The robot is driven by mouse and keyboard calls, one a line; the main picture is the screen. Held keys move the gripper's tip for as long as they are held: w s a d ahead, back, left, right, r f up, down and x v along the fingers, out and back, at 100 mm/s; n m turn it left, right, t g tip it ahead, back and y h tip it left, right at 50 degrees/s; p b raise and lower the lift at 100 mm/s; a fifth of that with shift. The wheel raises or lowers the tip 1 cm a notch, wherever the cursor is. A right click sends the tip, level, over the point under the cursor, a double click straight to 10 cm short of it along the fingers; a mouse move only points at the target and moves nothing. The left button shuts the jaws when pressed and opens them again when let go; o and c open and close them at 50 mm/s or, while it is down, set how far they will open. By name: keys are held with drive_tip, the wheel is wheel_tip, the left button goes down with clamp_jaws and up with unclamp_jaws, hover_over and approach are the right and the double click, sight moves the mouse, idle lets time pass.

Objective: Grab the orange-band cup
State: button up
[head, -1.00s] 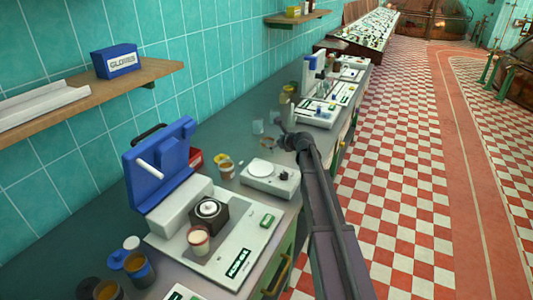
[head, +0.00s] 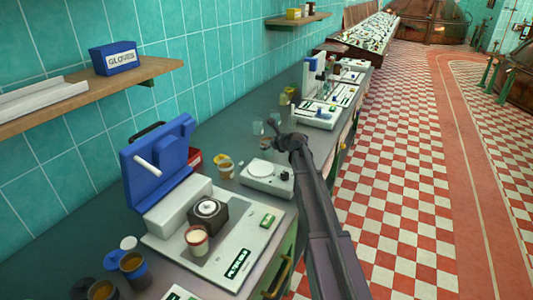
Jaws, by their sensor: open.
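A small pale cup with an orange-brown band (head: 226,169) stands on the grey counter, left of the white round-plated device; it is too small to make out its details. My gripper (head: 269,143) is open over the counter behind that device. It is to the right of and farther back than the cup, apart from it. Its fingers are small and dark here, and nothing shows between them. Another cup, white with a reddish-brown inside (head: 197,240), stands on the large white device in front.
The white round-plated device (head: 267,176) stands between my arm and the banded cup. A raised blue lid (head: 160,165) rises to the left. Clear cups (head: 257,128) stand just behind my gripper. A wall shelf (head: 90,95) overhangs the left.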

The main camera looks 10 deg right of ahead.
drive_tip(key=shift+w+a+f, duration=0.2)
drive_tip(key=shift+w+f, duration=0.05)
drive_tip(key=shift+w, duration=0.2)
drive_tip(key=c, duration=0.8)
